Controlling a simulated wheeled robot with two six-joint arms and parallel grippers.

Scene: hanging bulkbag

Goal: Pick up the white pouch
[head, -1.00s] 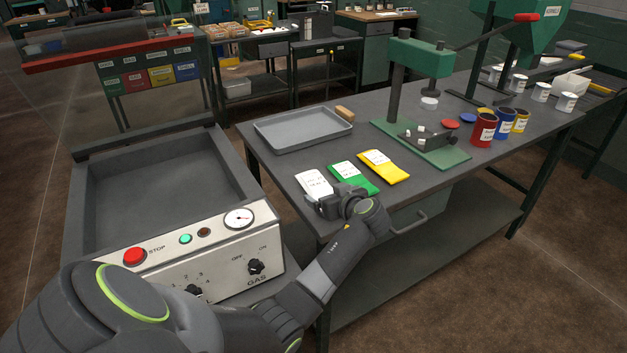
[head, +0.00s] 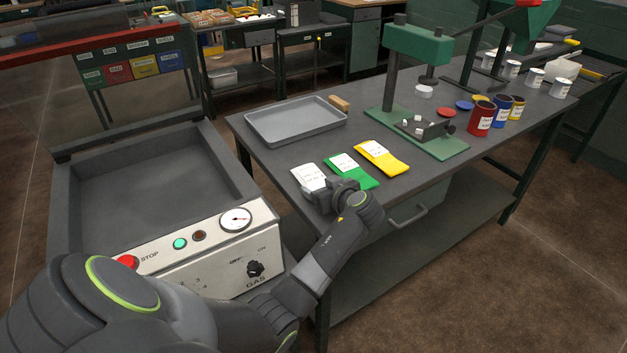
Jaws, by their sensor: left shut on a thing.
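The white pouch (head: 308,176) lies at the near left of the dark workbench, beside a green pouch (head: 352,171) and a yellow pouch (head: 382,157). My left gripper (head: 318,192) is at the near end of the white pouch and shut on it. The gripper hides that end, and I cannot tell whether the pouch is lifted off the bench. My right gripper is not in view.
A grey tray (head: 296,122) and a small brown block (head: 339,103) lie behind the pouches. A green press (head: 417,138) stands to the right, with red, blue and yellow cans (head: 481,118) beyond it. A control panel (head: 205,250) stands at left.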

